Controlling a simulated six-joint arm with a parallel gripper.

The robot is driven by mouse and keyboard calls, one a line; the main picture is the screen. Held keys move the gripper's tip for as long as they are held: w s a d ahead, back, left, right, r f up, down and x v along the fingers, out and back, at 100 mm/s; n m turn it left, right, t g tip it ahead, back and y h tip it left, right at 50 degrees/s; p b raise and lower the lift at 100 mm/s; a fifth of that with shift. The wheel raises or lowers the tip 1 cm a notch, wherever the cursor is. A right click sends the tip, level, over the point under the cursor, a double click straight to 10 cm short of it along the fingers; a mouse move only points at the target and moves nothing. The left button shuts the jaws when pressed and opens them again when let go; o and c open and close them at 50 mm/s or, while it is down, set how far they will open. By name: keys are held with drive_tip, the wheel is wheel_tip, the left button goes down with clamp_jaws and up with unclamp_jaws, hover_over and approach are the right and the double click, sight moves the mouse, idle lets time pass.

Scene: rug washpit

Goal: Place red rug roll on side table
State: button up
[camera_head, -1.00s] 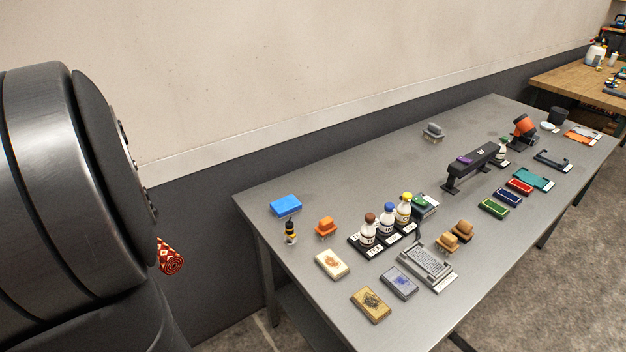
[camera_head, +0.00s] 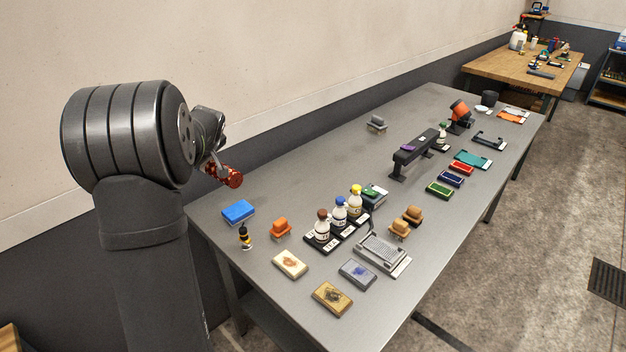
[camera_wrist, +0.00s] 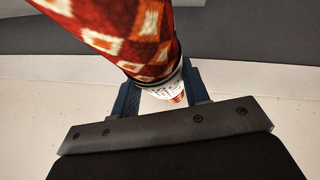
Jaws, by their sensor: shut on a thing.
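The red rug roll (camera_head: 234,179) is a small patterned cylinder in red and cream. My gripper (camera_head: 212,165) is shut on it and holds it up in the air near the left end of the steel table, by the wall. In the wrist view the roll (camera_wrist: 130,30) fills the upper left, with a pale band low on it between the dark blue fingers of my gripper (camera_wrist: 162,92). No table is labelled as the side table; a wooden table (camera_head: 505,74) stands at the far right, beyond the steel table.
The steel table (camera_head: 310,190) carries a blue sponge (camera_head: 238,212), an orange brush (camera_head: 281,227), several bottles (camera_head: 340,209), rug samples (camera_head: 290,263) and a black stand (camera_head: 418,148). Its middle back is fairly clear. Open floor (camera_head: 520,230) lies to the right.

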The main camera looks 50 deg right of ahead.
drive_tip(key=s+d+f, duration=0.1)
drive_tip(key=s+d, duration=0.3)
drive_tip(key=d, duration=0.7)
drive_tip(key=s+d, duration=0.4)
drive_tip(key=d, duration=0.8)
drive_tip(key=s+d+f, duration=0.1)
drive_tip(key=s+d, duration=1.2)
drive_tip(key=d, duration=0.2)
drive_tip(key=f, duration=0.5)
drive_tip(key=shift+a, duration=0.2)
drive_tip(key=shift+w, duration=0.1)
approach(313, 175)
drive_tip(key=shift+w+d+r, duration=0.1)
drive_tip(key=shift+w+r, duration=0.05)
drive_tip(key=shift+w, duration=0.4)
drive_tip(key=shift+w+d+r, duration=0.1)
drive_tip(key=shift+w, duration=0.45)
drive_tip(key=shift+w+f, duration=0.25)
drive_tip(key=shift+f, duration=1.7)
